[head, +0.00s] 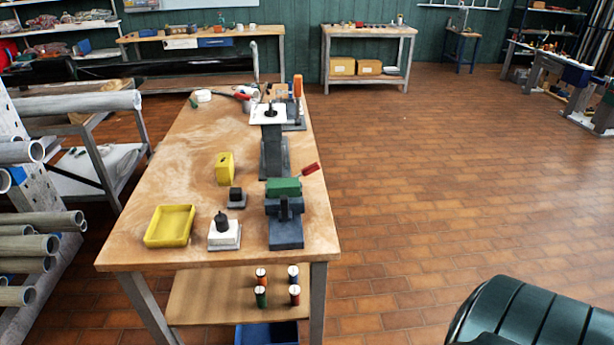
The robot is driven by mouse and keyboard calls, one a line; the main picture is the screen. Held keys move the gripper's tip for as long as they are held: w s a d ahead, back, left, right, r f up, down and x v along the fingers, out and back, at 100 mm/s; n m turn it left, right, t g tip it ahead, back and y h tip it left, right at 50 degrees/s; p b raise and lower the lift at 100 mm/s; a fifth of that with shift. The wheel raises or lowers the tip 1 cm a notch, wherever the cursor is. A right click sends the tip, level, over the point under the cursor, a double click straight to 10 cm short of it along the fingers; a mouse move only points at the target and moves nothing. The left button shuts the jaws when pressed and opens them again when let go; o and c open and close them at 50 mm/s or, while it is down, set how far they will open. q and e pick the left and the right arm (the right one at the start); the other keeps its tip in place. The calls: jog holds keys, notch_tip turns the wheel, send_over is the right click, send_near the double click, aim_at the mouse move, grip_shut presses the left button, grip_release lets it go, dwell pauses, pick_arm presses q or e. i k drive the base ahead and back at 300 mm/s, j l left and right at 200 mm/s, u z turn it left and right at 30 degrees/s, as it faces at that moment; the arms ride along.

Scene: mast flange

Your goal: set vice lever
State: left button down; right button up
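A vice with a green upper part (284,187) and a dark blue-grey base (286,234) stands near the front right corner of the wooden workbench (190,150). A short lever with a red grip (310,168) sticks out from behind the green part, tilted up to the right. Its lower end is hidden behind the vice. Neither of my grippers is in view.
Left of the vice are a white block with a black knob (224,234), a small dark block (237,198), a yellow tray (170,226) and a yellow box (225,168). A grey stand (273,150) rises behind it. A dark green rounded object (535,315) fills the bottom right.

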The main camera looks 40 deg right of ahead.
aim_at(313, 168)
jog(key=l+z, duration=0.2)
jog(key=l, duration=0.2)
jog(key=i+l+z, duration=0.15)
jog(key=l, duration=0.25)
jog(key=l+z, duration=0.2)
jog(key=l, duration=0.25)
jog(key=i+l+z, duration=0.15)
jog(key=l, duration=0.2)
